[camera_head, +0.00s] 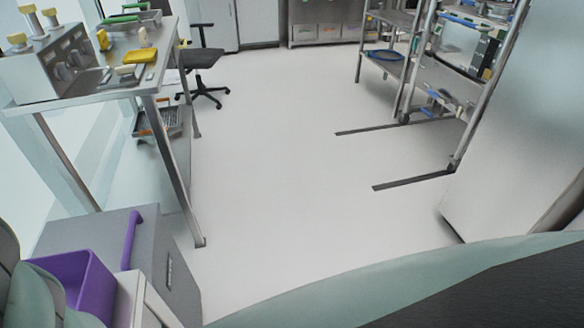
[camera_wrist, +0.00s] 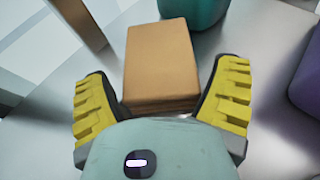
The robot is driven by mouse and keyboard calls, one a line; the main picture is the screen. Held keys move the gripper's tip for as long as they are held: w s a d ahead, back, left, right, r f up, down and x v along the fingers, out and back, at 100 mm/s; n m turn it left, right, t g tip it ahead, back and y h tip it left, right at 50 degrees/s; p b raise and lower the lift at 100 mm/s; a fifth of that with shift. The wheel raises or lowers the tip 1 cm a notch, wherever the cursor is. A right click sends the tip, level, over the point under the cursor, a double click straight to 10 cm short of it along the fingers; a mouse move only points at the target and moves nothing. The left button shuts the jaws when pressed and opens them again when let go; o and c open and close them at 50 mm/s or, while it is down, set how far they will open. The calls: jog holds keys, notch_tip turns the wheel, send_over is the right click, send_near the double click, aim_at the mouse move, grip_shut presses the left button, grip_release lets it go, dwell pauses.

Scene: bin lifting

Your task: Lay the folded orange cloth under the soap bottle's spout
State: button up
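The folded orange cloth (camera_wrist: 160,60) lies as a flat, layered brown-orange block on a grey surface in the wrist view. My gripper (camera_wrist: 164,72) is open, with one yellow-padded finger on each side of the cloth's near part. Gaps show between the fingertips and the cloth; whether the finger bases touch it I cannot tell. A teal object (camera_wrist: 195,10) stands just beyond the cloth, cut off by the top edge. It may be the soap bottle; no spout is visible. The head view does not show the cloth or my fingers.
A purple object (camera_wrist: 308,85) stands right of the cloth. In the head view, a purple bin (camera_head: 88,285) is at lower left beside a grey cabinet (camera_head: 165,250). A metal bench (camera_head: 150,82) stands at left, shelving (camera_head: 395,70) at right. The middle floor is clear.

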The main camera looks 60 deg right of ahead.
jog(key=shift+o, duration=0.9)
jog(key=shift+r, duration=0.15)
jog(key=v, duration=1.2)
jog(key=shift+b, duration=0.35)
